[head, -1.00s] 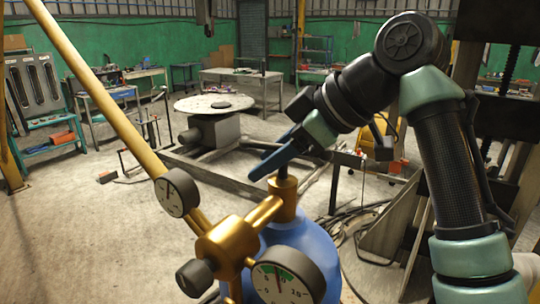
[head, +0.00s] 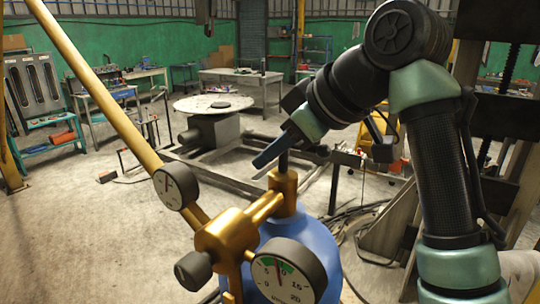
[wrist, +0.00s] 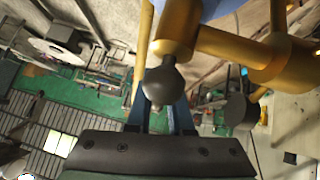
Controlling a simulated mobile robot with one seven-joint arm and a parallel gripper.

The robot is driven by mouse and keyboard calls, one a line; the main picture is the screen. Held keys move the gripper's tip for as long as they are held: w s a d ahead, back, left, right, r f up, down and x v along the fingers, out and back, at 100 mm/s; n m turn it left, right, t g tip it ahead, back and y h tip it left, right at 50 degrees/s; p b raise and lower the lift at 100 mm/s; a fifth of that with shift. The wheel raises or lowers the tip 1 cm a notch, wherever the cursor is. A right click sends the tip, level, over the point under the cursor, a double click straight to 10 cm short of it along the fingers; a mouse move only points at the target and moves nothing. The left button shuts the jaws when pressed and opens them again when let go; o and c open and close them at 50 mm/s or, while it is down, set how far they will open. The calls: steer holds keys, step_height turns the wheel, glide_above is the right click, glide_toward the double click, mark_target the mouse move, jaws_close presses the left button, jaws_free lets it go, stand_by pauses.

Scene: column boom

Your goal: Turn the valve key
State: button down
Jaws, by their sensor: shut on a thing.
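The valve key (head: 284,163) is a dark stem standing upright on top of the brass valve (head: 284,188). The valve sits on the neck of a blue gas cylinder (head: 300,235). My gripper (head: 272,152) has dark blue fingers and reaches the key from the upper right, shut on it just above the brass. The far finger is mostly hidden in the head view. In the wrist view the key's rounded dark end (wrist: 165,84) shows between the fingers (wrist: 163,115), in front of the brass valve body (wrist: 178,30).
A brass regulator (head: 227,235) with two gauges, a small one (head: 176,187) and a large one (head: 287,271), stands left of the valve, close to my gripper. A yellow pole (head: 95,85) slants across the left.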

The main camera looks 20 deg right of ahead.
steer(key=c, duration=0.9)
jaws_free()
steer(key=shift+d, duration=0.1)
steer(key=shift+o, duration=0.2)
steer(key=b+v, duration=0.2)
steer(key=v, duration=1.1)
steer(key=shift+f, duration=0.1)
